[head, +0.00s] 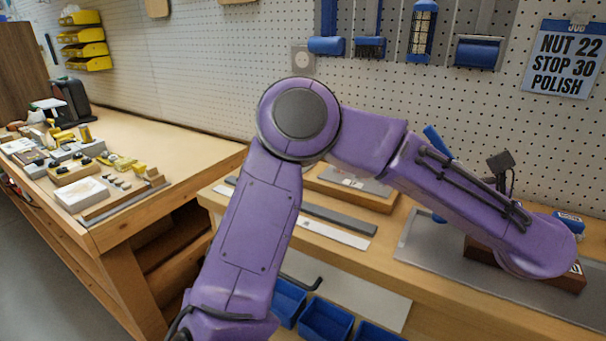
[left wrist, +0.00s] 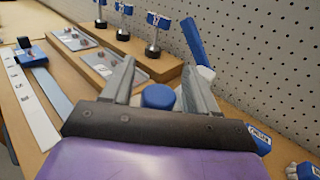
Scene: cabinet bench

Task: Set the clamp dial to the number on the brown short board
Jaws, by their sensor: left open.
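My left gripper (left wrist: 160,90) is open in the left wrist view, with a round blue knob (left wrist: 157,96) showing between its fingers. I cannot tell whether the fingers touch it. In the head view my purple arm reaches right across the bench and its gripper is hidden. A dark brown block (head: 482,250) with a partly covered white label lies under the arm's end. I see no readable number on it, and cannot tell whether it is the short board. No dial scale is readable. My right gripper is out of view.
A blue handle (left wrist: 194,42) rises beside the fingers. Wooden boards (left wrist: 103,75) and several blue-topped posts (left wrist: 153,38) stand beyond. A wall sign (head: 565,58) reads "NUT 22, STOP 30, POLISH". The pegboard (head: 220,75) backs the bench. Blue bins (head: 325,320) sit below.

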